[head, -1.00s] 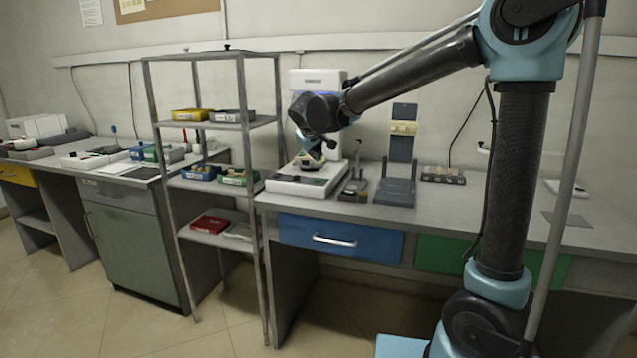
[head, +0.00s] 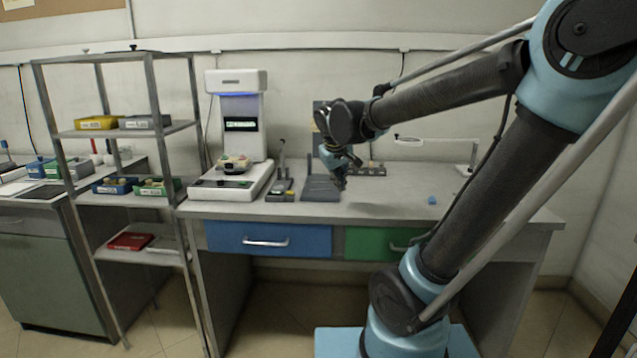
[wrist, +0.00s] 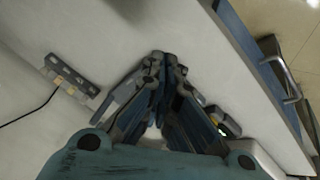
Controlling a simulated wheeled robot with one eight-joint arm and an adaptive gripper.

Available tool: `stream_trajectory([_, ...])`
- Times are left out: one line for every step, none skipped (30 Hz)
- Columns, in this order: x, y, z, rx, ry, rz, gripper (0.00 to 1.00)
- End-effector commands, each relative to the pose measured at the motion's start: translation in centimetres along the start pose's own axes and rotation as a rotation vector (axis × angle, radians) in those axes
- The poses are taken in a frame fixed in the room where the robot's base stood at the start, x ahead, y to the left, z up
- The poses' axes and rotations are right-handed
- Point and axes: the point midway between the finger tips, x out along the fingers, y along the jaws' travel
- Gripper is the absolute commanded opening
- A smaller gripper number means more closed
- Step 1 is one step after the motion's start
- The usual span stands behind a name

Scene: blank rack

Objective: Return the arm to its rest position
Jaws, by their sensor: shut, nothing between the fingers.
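My gripper (head: 341,183) hangs at the end of my arm over the bench, in front of the grey upright stand (head: 321,188), partly covering it in the head view. In the wrist view my gripper (wrist: 165,62) has its fingers brought together with nothing held between them. The arm reaches in from the right of the head view, with the forearm sloping down to the left. The gap between the fingertips and the bench top is hard to judge.
A white machine (head: 239,130) with a lit display stands on the bench, a round item (head: 235,163) on its base. A metal shelf (head: 150,130) with bins stands left. A small blue object (head: 432,200) lies on the clear right side. A blue drawer (head: 268,238) is closed.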

Motion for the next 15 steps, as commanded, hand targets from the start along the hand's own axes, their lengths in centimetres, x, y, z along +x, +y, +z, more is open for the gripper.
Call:
stream_trajectory([0.2,0.9,2.3,0.031,-0.021,-0.005,0.00])
stream_trajectory([0.4,1.3,3.5,0.048,-0.033,-0.009,0.00])
stream_trajectory([0.5,1.7,5.0,0.070,-0.049,-0.016,0.00])
stream_trajectory([0.6,2.0,6.2,0.086,-0.061,-0.021,0.00])
stream_trajectory([0.7,2.2,7.4,0.102,-0.072,-0.026,0.00])
stream_trajectory([0.9,2.5,8.9,0.124,-0.086,-0.034,0.00])
stream_trajectory([1.0,2.6,10.1,0.140,-0.097,-0.039,0.00])
stream_trajectory([1.2,2.7,11.2,0.156,-0.107,-0.046,0.00])
stream_trajectory([1.3,2.8,12.8,0.178,-0.122,-0.053,0.00])
stream_trajectory([1.5,2.8,13.9,0.195,-0.132,-0.060,0.00])
stream_trajectory([1.6,2.8,15.0,0.211,-0.141,-0.065,0.00])
stream_trajectory([1.8,2.7,16.5,0.233,-0.152,-0.075,0.00])
stream_trajectory([2.0,2.6,17.5,0.249,-0.162,-0.081,0.00])
stream_trajectory([2.1,2.5,18.6,0.266,-0.171,-0.088,0.00])
stream_trajectory([2.4,2.2,20.0,0.288,-0.182,-0.097,0.00])
